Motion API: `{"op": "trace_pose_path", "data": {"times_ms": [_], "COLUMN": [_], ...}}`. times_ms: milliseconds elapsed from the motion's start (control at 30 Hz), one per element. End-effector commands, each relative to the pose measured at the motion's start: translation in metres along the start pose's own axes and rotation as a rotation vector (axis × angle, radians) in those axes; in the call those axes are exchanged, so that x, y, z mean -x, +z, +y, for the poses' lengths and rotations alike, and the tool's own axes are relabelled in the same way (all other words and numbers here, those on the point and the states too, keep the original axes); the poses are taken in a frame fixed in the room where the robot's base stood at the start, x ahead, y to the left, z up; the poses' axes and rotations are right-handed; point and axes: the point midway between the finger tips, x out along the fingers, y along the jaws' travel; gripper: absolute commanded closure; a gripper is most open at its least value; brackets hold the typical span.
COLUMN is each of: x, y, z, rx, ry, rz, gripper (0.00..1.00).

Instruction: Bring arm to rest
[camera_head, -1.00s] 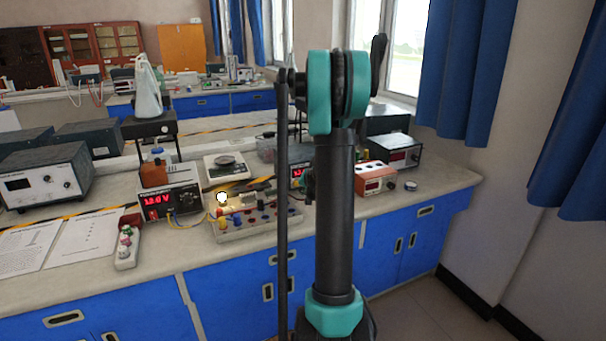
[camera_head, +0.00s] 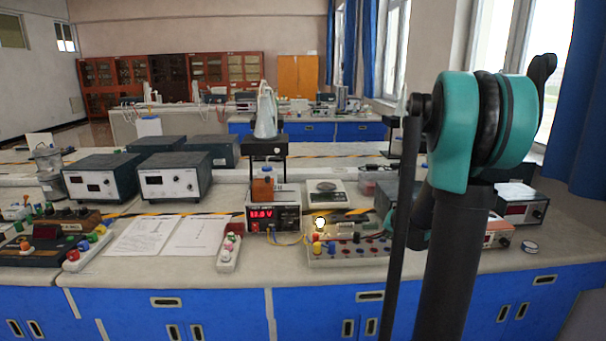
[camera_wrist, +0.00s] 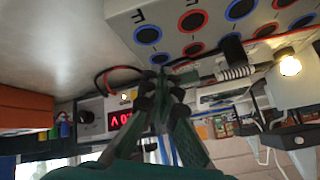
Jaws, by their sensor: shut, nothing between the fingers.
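My arm stands at the right in the head view, with its black upright link and teal elbow joint near the camera. The gripper itself cannot be made out there. In the wrist view my gripper (camera_wrist: 165,82) shows at the lower middle with its dark fingertips together, holding nothing. The circuit board (camera_wrist: 205,25) with red and blue ringed terminals fills the top of that inverted view, close to the fingertips. Whether they touch it, I cannot tell. The lit bulb (camera_wrist: 290,66) is at the right of the view.
A power supply (camera_head: 272,218) with a red display stands beside the circuit board (camera_head: 350,252) on the bench, with a scale (camera_head: 327,196) behind. Papers (camera_head: 165,237) and a power strip (camera_head: 229,250) lie to the left. Blue cabinets (camera_head: 190,310) front the bench. Floor shows at the lower right.

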Motion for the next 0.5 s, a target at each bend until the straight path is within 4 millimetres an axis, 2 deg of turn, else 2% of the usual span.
{"op": "trace_pose_path", "data": {"times_ms": [33, 200, 333, 500], "x": [0.015, 0.057, 0.086, 0.117], "y": [0.016, 0.066, 0.105, 0.153], "z": [-0.013, -0.04, -0.051, -0.055], "rx": [0.047, 0.201, 0.316, 0.454], "ry": [-0.002, 0.0, 0.003, 0.005], "rz": [-0.014, -0.05, -0.074, -0.096], "gripper": [1.0, 1.0, 1.0, 1.0]}}
